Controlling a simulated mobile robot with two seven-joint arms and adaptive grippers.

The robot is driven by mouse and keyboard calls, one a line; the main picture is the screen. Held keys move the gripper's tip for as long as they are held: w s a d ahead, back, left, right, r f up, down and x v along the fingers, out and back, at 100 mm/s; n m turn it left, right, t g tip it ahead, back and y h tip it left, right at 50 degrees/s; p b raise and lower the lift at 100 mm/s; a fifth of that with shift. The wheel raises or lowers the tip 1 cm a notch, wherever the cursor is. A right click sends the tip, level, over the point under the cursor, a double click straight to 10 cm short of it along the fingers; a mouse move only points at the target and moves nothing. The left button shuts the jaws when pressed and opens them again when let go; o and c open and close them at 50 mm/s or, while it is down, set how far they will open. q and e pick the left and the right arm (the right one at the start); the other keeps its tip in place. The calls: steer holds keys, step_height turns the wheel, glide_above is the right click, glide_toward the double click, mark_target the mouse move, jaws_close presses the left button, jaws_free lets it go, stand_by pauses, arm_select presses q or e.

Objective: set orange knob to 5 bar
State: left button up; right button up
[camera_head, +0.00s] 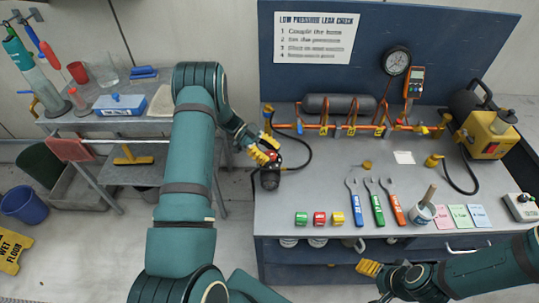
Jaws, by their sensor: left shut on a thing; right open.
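My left gripper (266,156), with yellow fingers, is shut at the left edge of the bench. It is on a dark hose end, next to a black and red fitting (269,179); the exact grip is partly hidden. A black hose (309,150) loops from there up to the left end of the orange pipe manifold (350,129). A round dial gauge (396,61) stands above the manifold; its needle is too small to read. I cannot tell for sure which small orange part is the orange knob. My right gripper (369,268) is open and empty in front of the bench.
Three wrenches (376,202), a cup (421,213) and coloured cards (460,216) lie on the bench (300,197). A yellow pump (488,136) stands at the right. A side table (115,128) with a blue box stands at the left. A sign hangs on the blue board.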

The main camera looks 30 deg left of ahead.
arm_select(q)
steer(key=m+g, duration=0.2)
steer(key=m+g+b, duration=0.1)
steer(key=m+g, duration=0.1)
steer(key=shift+w+d+f+g+y, duration=0.1)
steer(key=shift+d+f+g+y, duration=0.1)
steer(key=shift+g+y, duration=0.1)
steer(key=shift+r+m+g+y+b, duration=0.1)
steer(key=shift+m+g+y+b, duration=0.25)
steer(key=shift+m+g, duration=0.5)
steer(key=shift+r+m+g+y+p, duration=0.1)
steer(key=shift+m+g+y+p, duration=0.55)
steer(key=shift+m+g, duration=0.35)
steer(key=shift+m+g+y+p, duration=0.6)
steer(key=shift+m+g+p, duration=0.15)
steer(key=o, duration=1.2)
steer(key=shift+a, duration=0.1)
